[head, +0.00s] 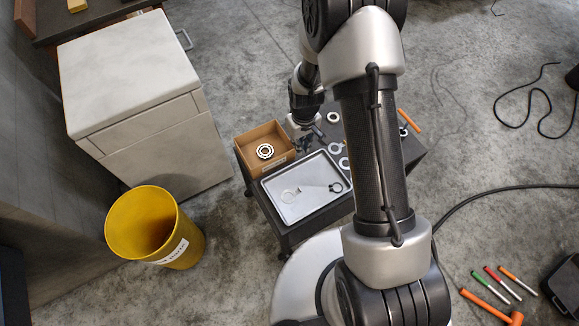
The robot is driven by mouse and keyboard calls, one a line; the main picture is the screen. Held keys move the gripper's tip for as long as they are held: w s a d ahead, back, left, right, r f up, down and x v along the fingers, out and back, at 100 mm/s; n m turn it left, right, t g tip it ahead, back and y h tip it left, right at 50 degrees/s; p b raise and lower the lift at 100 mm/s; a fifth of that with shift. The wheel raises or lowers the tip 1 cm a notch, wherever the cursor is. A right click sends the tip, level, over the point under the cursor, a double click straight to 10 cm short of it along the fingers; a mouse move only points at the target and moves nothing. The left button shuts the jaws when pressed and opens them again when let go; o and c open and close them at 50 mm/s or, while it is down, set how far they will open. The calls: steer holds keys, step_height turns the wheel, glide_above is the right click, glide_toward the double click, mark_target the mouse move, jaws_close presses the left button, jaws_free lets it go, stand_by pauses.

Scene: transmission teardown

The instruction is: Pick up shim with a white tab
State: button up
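A pale thin ring (289,195) lies in the left part of the grey metal tray (308,207). A light strip shows to its right, and I cannot tell whether it is a white tab or a reflection. A dark ring (336,187) lies at the tray's right side. Several light rings lie on the dark cart top, one at the back (333,117) and one nearer my arm (335,148). No white tab can be made out clearly on any of them. My gripper (304,142) points down between the cardboard box and these rings; its fingers are too small to read.
An open cardboard box (242,150) on the cart's left holds a metal bearing ring (265,151). An orange-handled tool (409,120) lies at the right edge. A yellow bin (125,222) and a white cabinet (140,95) stand left. My arm hides part of the cart.

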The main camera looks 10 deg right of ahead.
step_height(320, 180, down, 11)
steer(key=s, duration=0.3)
steer(key=b, duration=0.3)
glide_above(299, 188)
steer(key=shift+n+g, duration=0.3)
steer(key=shift+g, duration=0.1)
step_height(299, 188, down, 11)
steer(key=shift+r, duration=0.1)
steer(key=shift+f+b, duration=1)
steer(key=shift+f, duration=1.85)
steer(key=shift+r, duration=0.1)
steer(key=shift+c, duration=0.5)
jaws_close()
steer(key=shift+r, duration=0.1)
